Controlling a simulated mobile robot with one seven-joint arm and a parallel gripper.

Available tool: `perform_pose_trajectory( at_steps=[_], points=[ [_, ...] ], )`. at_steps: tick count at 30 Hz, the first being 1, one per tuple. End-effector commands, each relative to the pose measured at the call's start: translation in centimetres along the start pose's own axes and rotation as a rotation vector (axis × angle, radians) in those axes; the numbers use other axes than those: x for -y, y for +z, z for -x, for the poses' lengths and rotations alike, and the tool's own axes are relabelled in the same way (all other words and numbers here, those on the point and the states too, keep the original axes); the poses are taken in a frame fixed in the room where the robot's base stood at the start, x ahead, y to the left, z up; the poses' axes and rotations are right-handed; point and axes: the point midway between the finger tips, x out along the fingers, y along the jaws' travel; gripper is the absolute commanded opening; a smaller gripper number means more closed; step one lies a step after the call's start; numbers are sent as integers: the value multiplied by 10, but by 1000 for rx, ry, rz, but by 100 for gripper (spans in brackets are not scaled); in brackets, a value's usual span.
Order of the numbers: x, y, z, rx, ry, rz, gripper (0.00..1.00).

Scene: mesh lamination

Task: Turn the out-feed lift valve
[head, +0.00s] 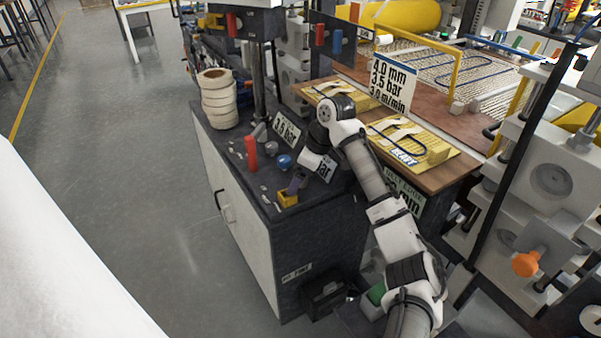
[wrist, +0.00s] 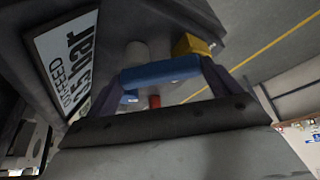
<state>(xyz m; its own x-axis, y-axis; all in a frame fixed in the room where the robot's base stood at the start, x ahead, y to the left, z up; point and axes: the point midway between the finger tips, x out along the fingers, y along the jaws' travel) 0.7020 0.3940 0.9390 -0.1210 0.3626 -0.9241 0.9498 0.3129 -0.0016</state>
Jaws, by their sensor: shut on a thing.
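My gripper (head: 296,184) reaches down over the dark cabinet top, beside a sign ending in "bar" that my arm partly covers. In the wrist view its two dark purple fingers (wrist: 160,78) are shut on a blue bar-shaped handle (wrist: 160,71), one finger at each end. A pale round post (wrist: 137,52) shows just beyond the handle. The sign (wrist: 68,58) next to it reads "OUT-FEED" and "3.5 bar", so the handle appears to be the out-feed lift valve's.
A yellow block (head: 288,198) lies close to my gripper at the cabinet edge. Stacked pale rolls (head: 219,98) stand at the back left. Open floor (head: 130,150) lies left of the cabinet.

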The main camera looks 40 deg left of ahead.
Motion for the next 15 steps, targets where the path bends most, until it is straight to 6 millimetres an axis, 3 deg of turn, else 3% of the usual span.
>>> perform_pose_trajectory(
  at_steps=[1, 3, 11, 15],
  points=[
    [1, 0, 0, 0, -1, 9, 90],
    [0, 0, 0, 0, -1, 8, 99],
    [0, 0, 1, 0, 0, 5, 100],
    [0, 0, 13, -1, 2, 5, 100]
  ],
)
